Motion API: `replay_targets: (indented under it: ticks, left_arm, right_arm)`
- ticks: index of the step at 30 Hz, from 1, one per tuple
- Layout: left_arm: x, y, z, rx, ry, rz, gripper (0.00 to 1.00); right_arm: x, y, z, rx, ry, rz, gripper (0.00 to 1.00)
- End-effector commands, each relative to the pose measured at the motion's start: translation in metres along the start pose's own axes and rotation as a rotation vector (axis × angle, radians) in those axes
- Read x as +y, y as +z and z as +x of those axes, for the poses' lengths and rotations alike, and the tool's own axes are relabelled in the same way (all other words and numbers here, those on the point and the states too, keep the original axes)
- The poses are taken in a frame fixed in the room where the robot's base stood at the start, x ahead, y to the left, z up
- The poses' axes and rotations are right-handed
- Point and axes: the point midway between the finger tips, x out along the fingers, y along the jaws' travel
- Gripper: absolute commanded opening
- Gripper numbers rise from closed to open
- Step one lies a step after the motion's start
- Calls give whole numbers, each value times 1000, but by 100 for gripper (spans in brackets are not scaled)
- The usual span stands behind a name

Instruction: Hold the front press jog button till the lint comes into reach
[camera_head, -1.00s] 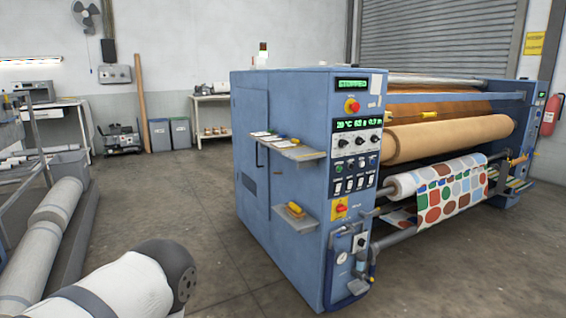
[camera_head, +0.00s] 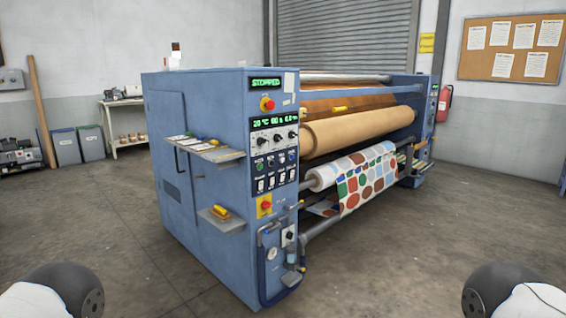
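The blue calender press (camera_head: 205,180) stands in the middle of the head view. Its end panel has a green display (camera_head: 265,84) reading "STOPPED" and a second lit display (camera_head: 273,121). Below the knobs is a button group (camera_head: 270,170) with a green button and several dark and white ones; the labels are too small to tell which is the jog button. A tan roll (camera_head: 357,133) and a roll of dotted printed fabric (camera_head: 360,172) run across the press. I cannot make out any lint. Only parts of my arms show at the bottom corners; both grippers are out of view.
Two side shelves (camera_head: 208,148) jut from the press's left side. A red emergency button (camera_head: 267,104) sits high on the panel, another (camera_head: 265,204) low. Open floor (camera_head: 400,250) lies in front and right. Grey bins (camera_head: 66,147) and a workbench (camera_head: 124,115) stand behind left.

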Motion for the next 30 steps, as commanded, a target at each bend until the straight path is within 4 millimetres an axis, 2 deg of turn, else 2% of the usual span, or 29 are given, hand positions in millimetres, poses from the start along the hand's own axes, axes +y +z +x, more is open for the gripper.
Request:
replay_targets:
  ticks: [1,4,30]
  left_arm:
    - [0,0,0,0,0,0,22]
    - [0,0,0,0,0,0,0]
    - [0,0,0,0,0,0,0]
  right_arm:
    - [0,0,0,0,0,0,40]
    - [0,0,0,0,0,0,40]
    - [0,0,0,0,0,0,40]
